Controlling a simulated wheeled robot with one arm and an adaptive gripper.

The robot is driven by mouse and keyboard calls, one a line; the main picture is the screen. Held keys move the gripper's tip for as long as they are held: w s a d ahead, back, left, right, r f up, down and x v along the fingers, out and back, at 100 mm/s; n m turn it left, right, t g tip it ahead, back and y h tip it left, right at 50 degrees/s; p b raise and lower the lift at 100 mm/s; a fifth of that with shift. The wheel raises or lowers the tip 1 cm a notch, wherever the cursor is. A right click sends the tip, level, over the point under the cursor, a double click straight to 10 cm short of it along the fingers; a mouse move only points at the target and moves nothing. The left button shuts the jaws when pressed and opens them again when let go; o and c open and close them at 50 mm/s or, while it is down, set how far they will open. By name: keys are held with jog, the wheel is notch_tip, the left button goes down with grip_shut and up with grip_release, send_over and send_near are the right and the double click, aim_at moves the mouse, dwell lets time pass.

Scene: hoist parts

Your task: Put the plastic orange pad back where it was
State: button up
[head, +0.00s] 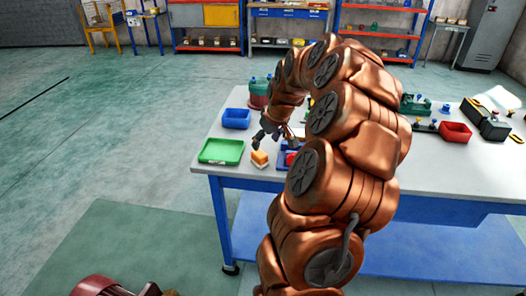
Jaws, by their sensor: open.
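The orange pad (260,158) appears as a small orange block with a pale side. It lies on the grey-white table top near the front left edge, just right of the green tray (202,158). My gripper (273,139) is open above and slightly behind the pad, with its dark fingers spread. It looks apart from the pad and holds nothing that I can see. A blue holder (284,161) with a red part stands right of the pad, partly hidden by my arm.
A blue bin (236,125) stands behind the tray, and a red-green machine part (259,91) behind that. My arm covers the table's middle. Floor at left is mostly free.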

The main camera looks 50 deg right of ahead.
jog(key=shift+b+v, duration=0.3)
jog(key=shift+v, duration=1.45)
jog(key=s+a+r+n+g+y, duration=0.1)
jog(key=s+a, duration=0.1)
jog(key=a, duration=0.9)
jog(key=s+a+n+g+y, duration=0.1)
jog(key=s+a, duration=0.1)
jog(key=a, duration=1)
jog(key=s+a+f+g, duration=0.2)
jog(key=s+a, duration=0.5)
jog(key=s, duration=0.3)
jog(key=s+a+f+g+h, duration=0.1)
jog(key=s+a+f+g, duration=0.1)
jog(key=s+a, duration=0.5)
jog(key=s, duration=0.4)
jog(key=shift+s, duration=0.15)
jog(key=shift+f, duration=0.1)
jog(key=shift+r+p, duration=0.6)
